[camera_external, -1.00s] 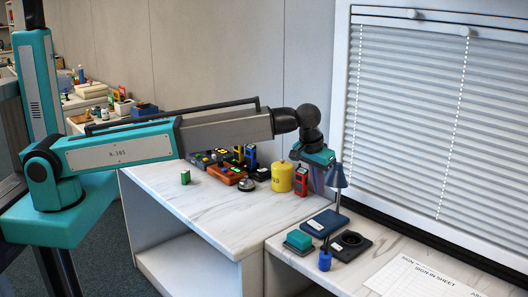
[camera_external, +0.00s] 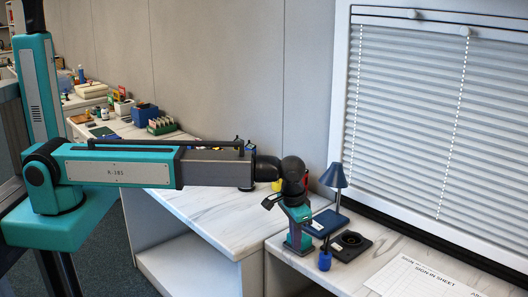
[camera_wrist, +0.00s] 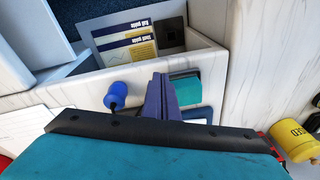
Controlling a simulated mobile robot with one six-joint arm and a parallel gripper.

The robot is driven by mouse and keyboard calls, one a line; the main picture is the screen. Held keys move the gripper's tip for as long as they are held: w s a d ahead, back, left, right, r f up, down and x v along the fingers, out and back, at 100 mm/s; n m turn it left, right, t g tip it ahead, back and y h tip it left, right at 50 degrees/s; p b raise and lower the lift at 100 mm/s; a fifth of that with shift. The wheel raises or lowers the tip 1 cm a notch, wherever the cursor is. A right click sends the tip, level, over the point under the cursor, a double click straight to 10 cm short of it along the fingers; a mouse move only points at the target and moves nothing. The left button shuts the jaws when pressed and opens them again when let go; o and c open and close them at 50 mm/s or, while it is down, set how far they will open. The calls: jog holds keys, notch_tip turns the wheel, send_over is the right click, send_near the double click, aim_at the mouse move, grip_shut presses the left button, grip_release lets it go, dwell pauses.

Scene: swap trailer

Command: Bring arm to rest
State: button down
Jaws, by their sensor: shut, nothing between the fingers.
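My gripper (camera_external: 297,230) hangs at the end of my arm, pointing down over the right-hand counter. In the wrist view its purple fingers (camera_wrist: 160,95) are together with nothing between them. A teal block (camera_external: 299,245) lies on the counter just below the fingers; in the wrist view it shows right beside them (camera_wrist: 187,92). I cannot tell how small the gap to it is. My arm is stretched out level to the right and hides part of the counter behind it.
A sign-in sheet (camera_external: 432,281) lies at the right. The front of the left counter (camera_external: 220,232) is clear.

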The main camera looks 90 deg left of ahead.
jog(key=s+d+f+m+g, duration=0.2)
jog(key=s+d+f, duration=0.1)
jog(key=s+f, duration=0.65)
jog(key=s+d+f+m+g, duration=0.1)
jog(key=s+d+f+m, duration=0.15)
jog(key=s+f, duration=0.7)
jog(key=s+f+g, duration=0.1)
jog(key=s+f, duration=0.3)
jog(key=s, duration=0.5)
jog(key=s+f+g+h, duration=0.1)
jog(key=s+f, duration=0.4)
jog(key=s, duration=0.3)
jog(key=s+f+g+p, duration=0.1)
jog(key=s+f, duration=0.4)
jog(key=s, duration=0.4)
jog(key=shift+s+g, duration=0.3)
jog(key=shift+g, duration=0.1)
jog(key=shift+m, duration=0.25)
